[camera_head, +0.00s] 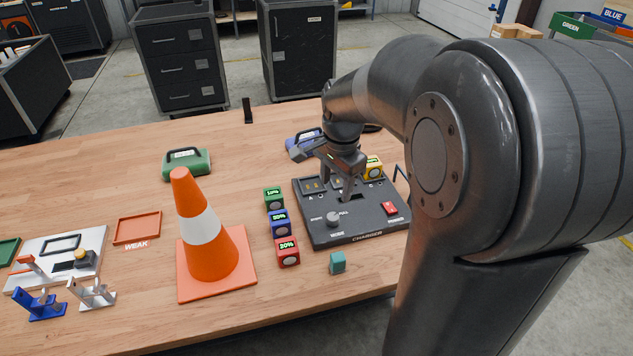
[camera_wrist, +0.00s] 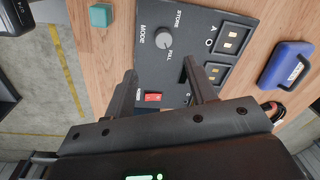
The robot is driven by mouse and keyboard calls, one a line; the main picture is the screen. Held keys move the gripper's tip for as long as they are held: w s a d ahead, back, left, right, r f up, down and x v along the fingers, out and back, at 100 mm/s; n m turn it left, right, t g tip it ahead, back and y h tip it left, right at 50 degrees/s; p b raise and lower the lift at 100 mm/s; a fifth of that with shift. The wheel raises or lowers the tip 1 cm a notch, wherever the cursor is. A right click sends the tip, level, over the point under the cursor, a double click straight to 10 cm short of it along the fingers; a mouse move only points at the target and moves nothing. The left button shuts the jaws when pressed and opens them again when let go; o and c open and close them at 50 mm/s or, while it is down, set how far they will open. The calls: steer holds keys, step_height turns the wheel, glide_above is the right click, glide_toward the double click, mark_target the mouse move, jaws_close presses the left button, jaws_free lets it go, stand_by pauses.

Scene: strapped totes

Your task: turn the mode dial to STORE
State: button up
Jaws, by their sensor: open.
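The mode dial (camera_head: 333,218) is a small grey knob near the front left of the dark charger panel (camera_head: 325,237). It also shows in the wrist view (camera_wrist: 164,40), with STORE and FULL printed on either side and MODE below. I cannot tell clearly which label its pointer faces. My gripper (camera_head: 336,191) points down over the charger, behind the dial and toward the bays. In the wrist view my gripper (camera_wrist: 160,72) has its fingers apart with nothing between them, and the dial lies beyond the fingertips, untouched.
A red switch (camera_head: 389,208) is at the panel's right. A yellow cube (camera_head: 373,167) stands at the back right. Green (camera_head: 274,198), blue (camera_head: 280,223) and red (camera_head: 287,252) cubes line its left. A teal block (camera_head: 337,263) lies in front; an orange cone (camera_head: 207,245) stands left.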

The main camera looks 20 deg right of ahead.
mark_target(333, 216)
steer(key=shift+m, duration=0.5)
steer(key=f, duration=0.4)
steer(key=w+f, duration=0.1)
steer(key=f, duration=0.7)
steer(key=shift+w+d, duration=0.2)
steer(key=shift+w, duration=0.2)
steer(key=c, duration=1)
steer(key=shift+o, duration=0.2)
